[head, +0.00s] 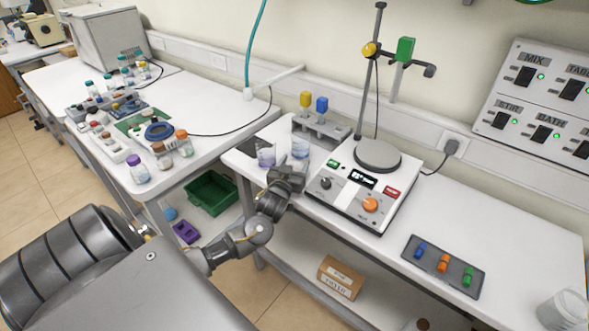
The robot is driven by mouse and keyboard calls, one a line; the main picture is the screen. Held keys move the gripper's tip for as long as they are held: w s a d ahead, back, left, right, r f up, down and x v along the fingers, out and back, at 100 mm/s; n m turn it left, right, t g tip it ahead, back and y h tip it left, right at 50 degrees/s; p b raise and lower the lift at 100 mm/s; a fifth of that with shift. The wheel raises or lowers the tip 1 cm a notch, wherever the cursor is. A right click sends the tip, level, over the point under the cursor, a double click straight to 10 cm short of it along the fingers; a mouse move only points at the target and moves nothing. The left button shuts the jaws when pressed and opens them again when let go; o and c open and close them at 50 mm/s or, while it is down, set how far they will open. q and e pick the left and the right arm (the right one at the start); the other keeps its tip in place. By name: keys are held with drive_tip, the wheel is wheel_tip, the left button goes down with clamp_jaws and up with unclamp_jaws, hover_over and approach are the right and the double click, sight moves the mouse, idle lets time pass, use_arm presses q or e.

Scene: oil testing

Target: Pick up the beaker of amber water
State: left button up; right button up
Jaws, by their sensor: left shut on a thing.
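My left gripper (288,170) is at the left end of the main bench, with its arm coming up from below. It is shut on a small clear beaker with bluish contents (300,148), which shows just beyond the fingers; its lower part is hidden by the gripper. A second small beaker with purplish contents (266,155) stands close to the left of it. I see no clearly amber liquid in either. A larger, whitish beaker (563,309) stands at the bench's right front corner. My right gripper is not in view.
A hotplate device (365,185) with a clamp stand (375,70) is right of the gripper. A rack (321,128) with yellow and blue-topped items stands behind. A dark tray (443,265) holds coloured pieces. The side bench (205,110) carries bottles.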

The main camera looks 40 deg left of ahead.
use_arm(q)
drive_tip(key=shift+r, duration=0.15)
drive_tip(key=shift+r, duration=0.3)
wheel_tip(320, 180, up, 2)
drive_tip(key=shift+r+b, duration=0.1)
drive_tip(key=shift+b, duration=0.7)
drive_tip(key=s+d+r+b, duration=0.1)
drive_tip(key=s+d+r, duration=0.3)
drive_tip(key=s+r, duration=0.6)
drive_tip(key=s, duration=0.3)
drive_tip(key=shift+s+b, duration=0.25)
drive_tip(key=shift+b, duration=0.1)
